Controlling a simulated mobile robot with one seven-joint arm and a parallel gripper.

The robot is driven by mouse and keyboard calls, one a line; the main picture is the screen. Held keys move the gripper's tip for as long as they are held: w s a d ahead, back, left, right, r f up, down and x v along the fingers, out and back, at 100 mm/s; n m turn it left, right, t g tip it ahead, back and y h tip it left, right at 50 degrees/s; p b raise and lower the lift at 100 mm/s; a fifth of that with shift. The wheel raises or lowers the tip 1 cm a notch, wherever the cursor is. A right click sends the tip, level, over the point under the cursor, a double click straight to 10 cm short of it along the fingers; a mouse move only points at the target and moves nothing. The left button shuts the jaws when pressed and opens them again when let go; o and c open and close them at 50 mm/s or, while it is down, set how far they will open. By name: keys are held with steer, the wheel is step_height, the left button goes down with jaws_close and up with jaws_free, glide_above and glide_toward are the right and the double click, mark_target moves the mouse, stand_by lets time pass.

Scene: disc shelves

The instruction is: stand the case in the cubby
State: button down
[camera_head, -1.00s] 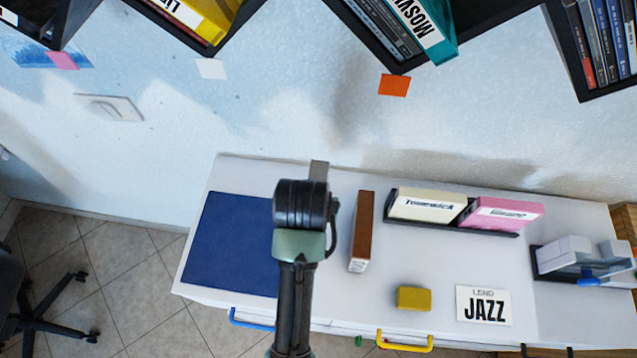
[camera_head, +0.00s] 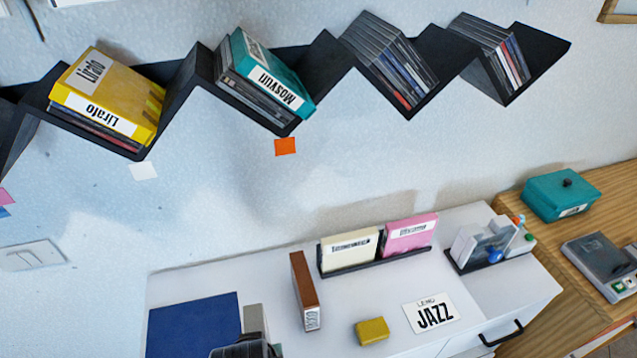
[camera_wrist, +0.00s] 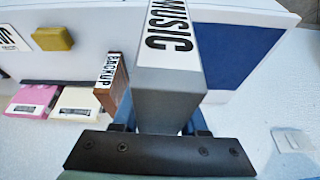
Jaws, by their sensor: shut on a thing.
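A grey case (camera_wrist: 168,95) with a white label reading MUSIC is held in my gripper (camera_wrist: 163,128), its fingers on either side near the case's end. In the head view the case (camera_head: 253,318) shows as a small grey block above my gripper (camera_head: 245,345) at the bottom edge, over the desk area; most of the arm is cut off. The black zigzag wall shelf (camera_head: 183,97) has several V-shaped cubbies. They hold a yellow Lirafo case (camera_head: 122,90), a teal Mosyun case (camera_head: 275,72) and thin disc cases (camera_head: 400,65). The case is apart from the shelf.
The white desk (camera_head: 370,295) bears a blue mat (camera_head: 192,325), brown case (camera_head: 304,285), black rack (camera_head: 350,266) with cream and pink cases, yellow block (camera_head: 372,330) and JAZZ card (camera_head: 432,312). An orange note (camera_head: 285,146) and white note (camera_head: 143,171) are below the shelf.

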steer(key=s+d+f+m+h, duration=0.1)
steer(key=d+f+m, duration=0.1)
steer(key=d, duration=0.8)
steer(key=shift+f, duration=0.7)
steer(key=shift+s, duration=0.15)
